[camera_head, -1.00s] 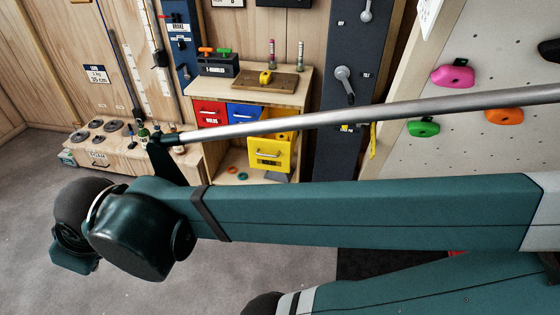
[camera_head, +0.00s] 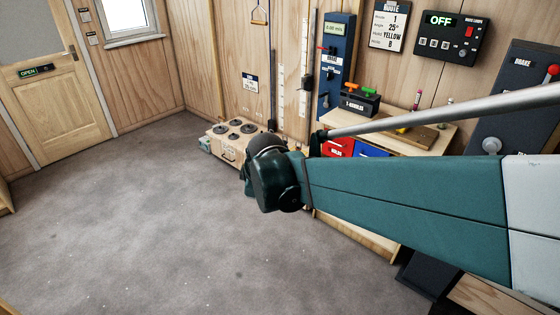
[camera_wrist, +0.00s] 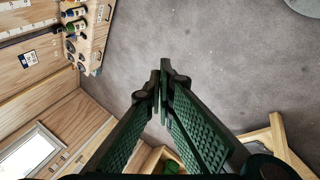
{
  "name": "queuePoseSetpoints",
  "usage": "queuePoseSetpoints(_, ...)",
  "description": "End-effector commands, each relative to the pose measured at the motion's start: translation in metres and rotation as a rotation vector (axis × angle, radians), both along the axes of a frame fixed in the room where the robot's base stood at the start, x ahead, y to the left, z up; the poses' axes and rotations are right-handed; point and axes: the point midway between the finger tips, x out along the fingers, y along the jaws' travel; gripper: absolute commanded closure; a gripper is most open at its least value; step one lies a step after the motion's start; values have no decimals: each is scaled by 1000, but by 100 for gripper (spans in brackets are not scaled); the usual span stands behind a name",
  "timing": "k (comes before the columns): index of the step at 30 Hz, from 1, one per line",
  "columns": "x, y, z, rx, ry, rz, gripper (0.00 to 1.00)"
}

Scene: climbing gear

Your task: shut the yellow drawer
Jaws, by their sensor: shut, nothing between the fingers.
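The yellow drawer does not show in either view now; in the head view my arm covers the part of the cabinet where it sits. The wooden cabinet (camera_head: 441,134) stands against the back wall, with a red drawer (camera_head: 340,147) and a blue drawer (camera_head: 371,151) partly visible above my arm. My gripper (camera_wrist: 160,78) shows in the wrist view with its fingertips together and nothing between them. It points over bare grey floor, away from the cabinet. In the head view the fingers are hidden behind my arm's end.
A low wooden bench with weight discs (camera_head: 234,128) stands by the back wall, left of the cabinet. A T-handles box (camera_head: 359,102) is on the cabinet. A closed-looking door (camera_head: 58,100) is at the left. The grey floor (camera_head: 150,215) is wide and clear.

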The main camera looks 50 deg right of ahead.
Motion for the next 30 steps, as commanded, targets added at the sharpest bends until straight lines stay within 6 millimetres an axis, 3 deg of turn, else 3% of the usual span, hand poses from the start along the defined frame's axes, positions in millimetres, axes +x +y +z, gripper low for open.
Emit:
queuePoseSetpoints(3, -5, -33, -5, -44, 40, 39, 100)
queuePoseSetpoints(17, -45, -151, -33, -187, 219, 221, 100)
queuePoseSetpoints(30, -115, -255, -70, -272, 400, 408, 100)
